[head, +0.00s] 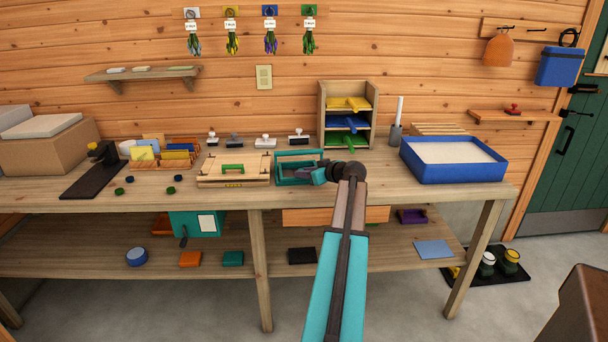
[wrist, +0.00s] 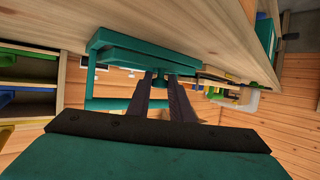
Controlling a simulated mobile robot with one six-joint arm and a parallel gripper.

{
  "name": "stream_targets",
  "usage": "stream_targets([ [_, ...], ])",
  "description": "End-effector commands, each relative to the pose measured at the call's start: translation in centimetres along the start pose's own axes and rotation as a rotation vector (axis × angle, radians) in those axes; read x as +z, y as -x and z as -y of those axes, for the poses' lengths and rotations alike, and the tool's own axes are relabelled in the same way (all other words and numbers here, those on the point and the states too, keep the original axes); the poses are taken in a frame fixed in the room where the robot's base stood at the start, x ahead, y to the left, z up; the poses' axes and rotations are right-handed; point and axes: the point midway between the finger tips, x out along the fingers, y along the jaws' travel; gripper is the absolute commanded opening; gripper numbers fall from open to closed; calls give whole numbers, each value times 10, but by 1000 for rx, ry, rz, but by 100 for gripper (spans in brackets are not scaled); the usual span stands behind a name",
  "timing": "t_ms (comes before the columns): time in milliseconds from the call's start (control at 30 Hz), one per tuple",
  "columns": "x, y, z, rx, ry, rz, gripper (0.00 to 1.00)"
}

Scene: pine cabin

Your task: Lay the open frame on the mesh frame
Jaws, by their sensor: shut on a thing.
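The open frame (head: 299,153) is teal, with an open middle, and is at the middle of the bench in the head view. My gripper (head: 312,172) is at its right side, shut on it. In the wrist view the teal frame (wrist: 130,53) is large between and beyond my fingers (wrist: 163,88), close to the bench surface. Its teal bars show at two heights in the head view; I cannot tell whether a second frame lies beneath. I cannot make out the mesh frame with certainty. My wrist hides part of the right side.
A pale wooden board (head: 210,169) with a green handle lies just left of the frame. A blue tub (head: 455,171) with pale contents is at right. Stamps and a card rack (head: 165,160) stand at left.

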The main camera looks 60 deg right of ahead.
Motion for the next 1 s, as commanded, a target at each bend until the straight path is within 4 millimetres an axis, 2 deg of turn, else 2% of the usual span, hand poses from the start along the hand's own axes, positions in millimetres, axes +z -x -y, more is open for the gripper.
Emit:
stream_targets([
  [33,0,0,0,0,0,-1,0],
  [67,0,0,0,0,0,-1,23],
  [167,0,0,0,0,0,-1,40],
  [200,0,0,0,0,0,-1,41],
  [500,0,1,0,0,0,0,41],
  [667,0,8,0,1,0,-1,41],
  [867,1,29,2,1,1,-1,41],
  [1000,1,50,2,1,1,-1,41],
])
